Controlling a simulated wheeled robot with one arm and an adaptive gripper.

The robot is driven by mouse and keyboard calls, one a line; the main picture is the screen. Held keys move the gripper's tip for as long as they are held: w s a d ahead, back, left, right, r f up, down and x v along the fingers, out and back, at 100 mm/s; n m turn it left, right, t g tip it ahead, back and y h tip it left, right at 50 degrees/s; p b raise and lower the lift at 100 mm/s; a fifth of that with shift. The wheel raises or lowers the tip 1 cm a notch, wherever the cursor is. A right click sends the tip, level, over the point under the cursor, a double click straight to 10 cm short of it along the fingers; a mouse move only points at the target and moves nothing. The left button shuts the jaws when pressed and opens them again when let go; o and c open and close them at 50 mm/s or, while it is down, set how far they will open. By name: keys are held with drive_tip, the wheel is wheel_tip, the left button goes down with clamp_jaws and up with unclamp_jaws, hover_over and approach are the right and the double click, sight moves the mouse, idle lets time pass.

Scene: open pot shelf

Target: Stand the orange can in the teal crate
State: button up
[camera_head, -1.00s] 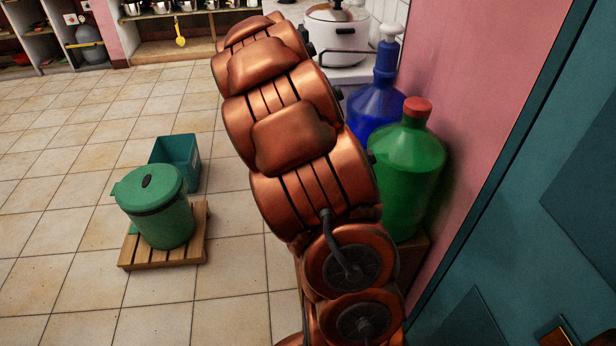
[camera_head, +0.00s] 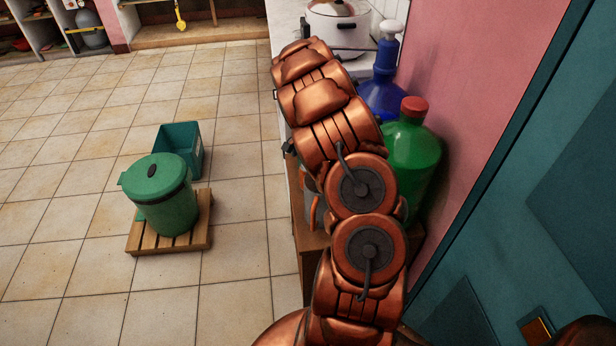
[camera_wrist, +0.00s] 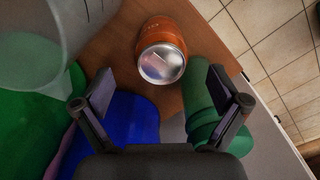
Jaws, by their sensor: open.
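The orange can (camera_wrist: 162,46) stands on a brown wooden surface in the wrist view, its silver top facing the camera. My gripper (camera_wrist: 160,88) is open and empty, with the can beyond its fingertips, roughly centred between them. I see no contact. In the head view my arm covers much of the shelf, and I cannot make out the can or the gripper clearly there. The teal crate (camera_head: 184,146) stands on the tiled floor at the left, partly hidden behind a green lidded bin.
The green bin (camera_head: 163,197) sits on a wooden pallet (camera_head: 190,240). A blue jug (camera_head: 384,92) and green jug (camera_head: 412,160) stand by the pink wall. In the wrist view, a green bottle (camera_wrist: 200,100) is close to the right finger and a grey translucent vessel (camera_wrist: 45,40) is upper left.

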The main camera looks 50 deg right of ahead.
drive_tip(key=shift+w+d+f+p, duration=0.1)
drive_tip(key=shift+f+p, duration=0.1)
drive_tip(key=shift+f, duration=1.25)
drive_tip(key=shift+w+f+p, duration=0.1)
drive_tip(key=shift+f+p, duration=0.1)
drive_tip(key=shift+f, duration=1.2)
drive_tip(key=c, duration=1.1)
